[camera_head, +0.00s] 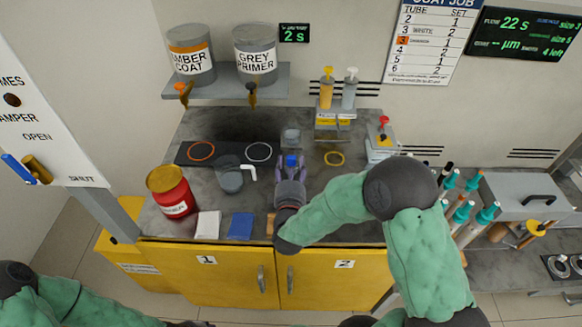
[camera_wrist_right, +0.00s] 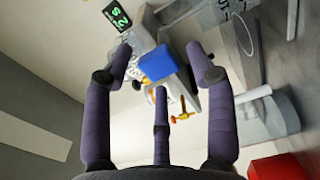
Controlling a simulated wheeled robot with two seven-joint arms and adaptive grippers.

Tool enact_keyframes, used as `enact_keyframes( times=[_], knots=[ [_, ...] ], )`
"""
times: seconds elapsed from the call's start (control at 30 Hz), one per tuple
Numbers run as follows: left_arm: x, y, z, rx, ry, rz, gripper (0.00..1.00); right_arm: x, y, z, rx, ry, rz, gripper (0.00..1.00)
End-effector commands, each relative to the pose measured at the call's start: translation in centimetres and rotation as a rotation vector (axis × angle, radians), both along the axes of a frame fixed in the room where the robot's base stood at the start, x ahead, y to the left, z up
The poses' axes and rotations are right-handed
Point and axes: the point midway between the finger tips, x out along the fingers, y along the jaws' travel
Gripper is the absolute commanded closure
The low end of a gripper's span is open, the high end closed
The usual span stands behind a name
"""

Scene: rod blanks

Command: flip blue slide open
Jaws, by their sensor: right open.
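On the sloping damper panel (camera_head: 50,140) at the left edge of the head view, a blue handle (camera_head: 16,168) sits beside a brass one (camera_head: 38,168), near the word SHUT. Another blue block (camera_head: 291,161) shows between the fingers of my right gripper (camera_head: 290,164). In the right wrist view, the blue block (camera_wrist_right: 157,64) lies beyond the open, empty fingers of my right gripper (camera_wrist_right: 160,75); I cannot tell whether they touch it. Which blue part is the slide is unclear. My left arm is at the lower left, its gripper out of frame.
A red can (camera_head: 173,195), white pad (camera_head: 208,224) and blue pad (camera_head: 241,226) lie left of my right arm. A clear cup (camera_head: 229,176) stands behind them. Two coating tanks with taps are on the shelf (camera_head: 225,86). Pump bottles stand at the back right.

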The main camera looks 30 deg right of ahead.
Motion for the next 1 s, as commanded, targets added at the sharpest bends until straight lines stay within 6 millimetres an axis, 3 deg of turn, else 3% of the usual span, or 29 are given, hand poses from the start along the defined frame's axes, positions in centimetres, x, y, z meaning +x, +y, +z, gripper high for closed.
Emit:
enact_keyframes(
  times=[0.23, 0.67, 1.0],
  knots=[
    [0.0, 0.0, 0.0, 0.000, 0.000, 0.000, 0.64, -1.7, 1.1, 0.0, 0.001, -0.001, 0.003, 0.43],
    [0.0, 0.0, 0.0, 0.000, 0.000, 0.000, 0.64, -8.5, 5.4, 0.0, 0.000, 0.001, 0.005, 0.43],
    [0.0, 0.0, 0.0, 0.000, 0.000, 0.000, 0.64, -10.2, 6.3, 0.0, 0.000, 0.000, 0.001, 0.43]
  ],
)
